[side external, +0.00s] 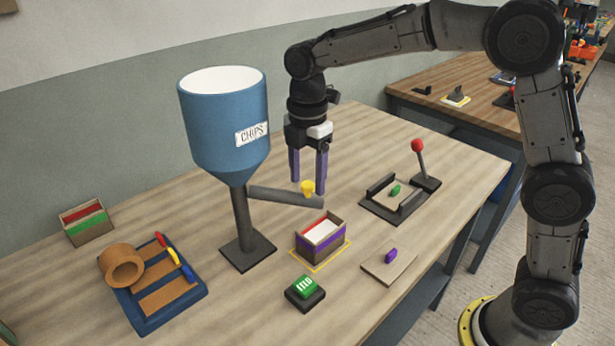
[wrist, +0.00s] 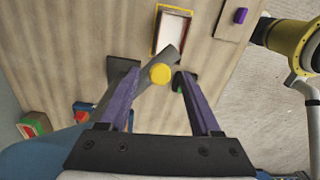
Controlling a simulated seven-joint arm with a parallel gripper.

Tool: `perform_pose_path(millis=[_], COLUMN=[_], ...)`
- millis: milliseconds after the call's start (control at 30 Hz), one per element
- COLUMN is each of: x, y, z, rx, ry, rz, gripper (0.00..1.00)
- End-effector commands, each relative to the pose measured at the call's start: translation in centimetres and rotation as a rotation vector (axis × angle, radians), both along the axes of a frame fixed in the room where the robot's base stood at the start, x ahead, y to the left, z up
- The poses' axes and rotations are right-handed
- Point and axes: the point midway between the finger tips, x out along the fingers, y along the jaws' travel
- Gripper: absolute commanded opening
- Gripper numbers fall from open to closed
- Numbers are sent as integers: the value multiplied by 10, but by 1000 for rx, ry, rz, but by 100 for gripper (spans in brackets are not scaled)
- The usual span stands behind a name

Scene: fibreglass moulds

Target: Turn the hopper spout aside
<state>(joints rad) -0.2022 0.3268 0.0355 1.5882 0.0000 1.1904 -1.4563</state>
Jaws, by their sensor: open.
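The blue hopper (side external: 222,125), labelled CHIPS, stands on a grey post. Its grey spout (side external: 275,196) slopes out to the right, its free end behind and above the small open box (side external: 321,240). A yellow knob (side external: 307,187) stands on the spout near that end. My gripper (side external: 308,184) points down with its purple fingers open around the knob. I cannot tell whether a finger touches the knob.
The box sits in a yellow outline. A green button (side external: 305,287) is in front of it, and a board with a purple piece (side external: 390,255) to its right. A red-knobbed lever (side external: 421,165) stands by a dark fixture (side external: 393,197). A blue tray (side external: 160,290) lies left.

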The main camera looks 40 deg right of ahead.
Motion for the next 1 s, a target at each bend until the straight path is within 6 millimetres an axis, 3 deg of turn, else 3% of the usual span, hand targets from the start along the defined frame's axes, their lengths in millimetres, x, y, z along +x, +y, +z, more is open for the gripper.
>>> perform_pose_path(millis=[367, 700, 1000], x=[0, 0, 0], y=[0, 0, 0], z=[-5, -5, -5], rx=[0, 0, 0], ry=[1, 1, 0], rz=[0, 0, 0], gripper=[62, 1, 0])
